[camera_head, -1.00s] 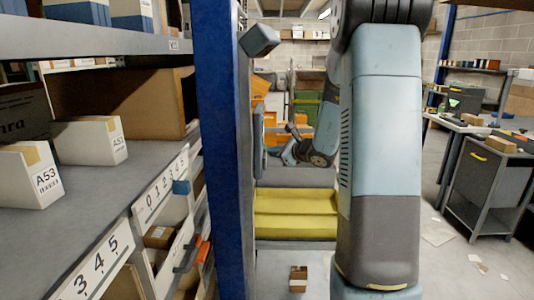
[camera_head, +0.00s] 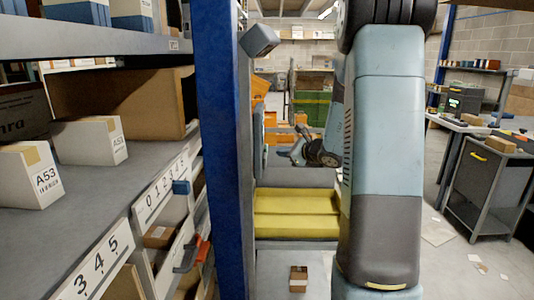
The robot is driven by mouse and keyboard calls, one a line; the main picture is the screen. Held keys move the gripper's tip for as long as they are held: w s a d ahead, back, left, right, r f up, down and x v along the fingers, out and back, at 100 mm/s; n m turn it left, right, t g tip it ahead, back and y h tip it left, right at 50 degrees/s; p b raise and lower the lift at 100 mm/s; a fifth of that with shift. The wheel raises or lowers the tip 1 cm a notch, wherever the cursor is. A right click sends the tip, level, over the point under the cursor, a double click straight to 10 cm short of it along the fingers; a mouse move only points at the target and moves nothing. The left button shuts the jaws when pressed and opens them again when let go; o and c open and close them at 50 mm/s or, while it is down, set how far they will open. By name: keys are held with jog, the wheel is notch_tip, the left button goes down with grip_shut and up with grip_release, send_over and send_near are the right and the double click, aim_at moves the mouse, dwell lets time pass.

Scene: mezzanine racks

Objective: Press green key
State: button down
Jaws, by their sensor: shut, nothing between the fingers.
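No green key shows in this view. A thin pale-blue panel (camera_head: 259,140) stands edge-on beside the blue rack post, and its face is hidden from me. My gripper (camera_head: 296,152) is small and partly hidden by my own arm. It is shut and empty, to the right of the panel with a visible gap between them.
The blue post (camera_head: 222,150) and shelf (camera_head: 100,190) with white boxes fill the left. Yellow steps or bars (camera_head: 295,213) lie beyond. A small carton (camera_head: 299,278) is on the floor. A dark cabinet (camera_head: 490,180) and benches stand right. A green bin (camera_head: 311,108) is behind.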

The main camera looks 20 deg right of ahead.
jog(key=d, duration=0.1)
jog(key=s+d, duration=0.1)
jog(key=d, duration=0.1)
jog(key=shift+s+d, duration=0.1)
jog(key=shift+s, duration=0.1)
dwell(0.8)
